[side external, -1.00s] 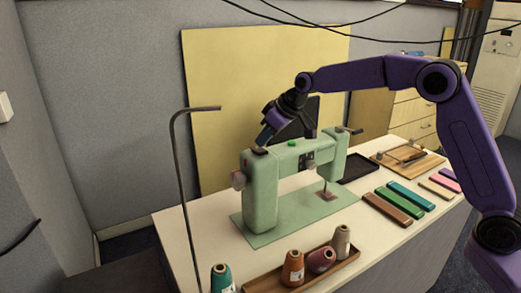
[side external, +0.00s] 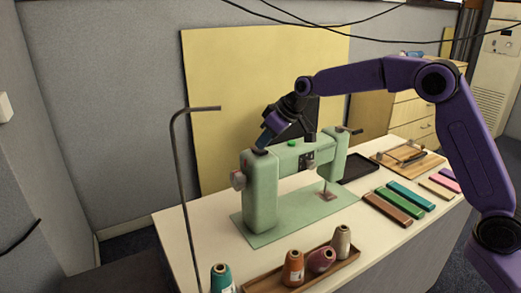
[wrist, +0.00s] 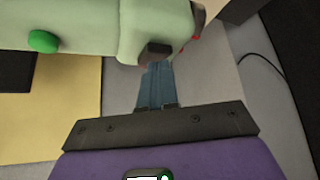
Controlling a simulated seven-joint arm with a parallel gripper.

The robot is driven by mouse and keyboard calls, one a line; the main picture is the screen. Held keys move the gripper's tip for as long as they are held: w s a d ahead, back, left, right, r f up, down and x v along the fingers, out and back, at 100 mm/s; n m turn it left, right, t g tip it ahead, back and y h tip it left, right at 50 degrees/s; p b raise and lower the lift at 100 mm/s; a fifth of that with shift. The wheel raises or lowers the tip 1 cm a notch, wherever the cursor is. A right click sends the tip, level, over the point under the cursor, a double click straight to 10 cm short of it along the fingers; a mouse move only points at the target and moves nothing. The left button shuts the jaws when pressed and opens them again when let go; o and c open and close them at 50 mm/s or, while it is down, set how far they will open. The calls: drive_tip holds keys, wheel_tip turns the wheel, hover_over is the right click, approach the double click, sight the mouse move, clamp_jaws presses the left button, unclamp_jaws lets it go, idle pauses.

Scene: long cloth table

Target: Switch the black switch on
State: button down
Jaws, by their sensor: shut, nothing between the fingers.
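The black switch (side external: 261,151) sits on top of the left end of the pale green sewing machine (side external: 263,198). In the wrist view the black switch (wrist: 155,52) shows at the machine's end, right at the tips of my fingers. My gripper (side external: 264,143) is shut and empty, its bluish fingers angled down to the switch. In the wrist view my gripper (wrist: 156,66) seems to touch or nearly touch the switch; I cannot tell which. The switch's position, on or off, is not clear.
A green button (side external: 292,143) is on the machine's top beside the switch. A thin bent stand (side external: 186,190) rises at the left. A wooden tray (side external: 345,266) with thread cones lies in front. A black tray (side external: 358,168) and several coloured bars lie to the right.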

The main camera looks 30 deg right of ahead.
sight(264, 151)
drive_tip(key=shift+f, duration=0.3)
drive_tip(key=shift+r, duration=3.55)
drive_tip(key=s+a+f+n+g, duration=0.2)
drive_tip(key=s, duration=1.1)
drive_tip(key=s+a+f+n+g, duration=0.1)
drive_tip(key=s+f+g, duration=0.15)
drive_tip(key=s, duration=1.05)
drive_tip(key=s+d+f+n+h, duration=0.1)
drive_tip(key=s+d+f, duration=0.1)
drive_tip(key=s, duration=0.5)
drive_tip(key=s+d+f+n+h, duration=0.1)
drive_tip(key=s+d+f, duration=0.2)
drive_tip(key=s+d, duration=0.2)
drive_tip(key=s+d+f+n+g+h, duration=0.1)
drive_tip(key=s+d, duration=0.3)
drive_tip(key=s, duration=0.5)
drive_tip(key=shift+s+d+f+n, duration=0.2)
drive_tip(key=shift+f+n, duration=0.1)
drive_tip(key=shift+f, duration=0.35)
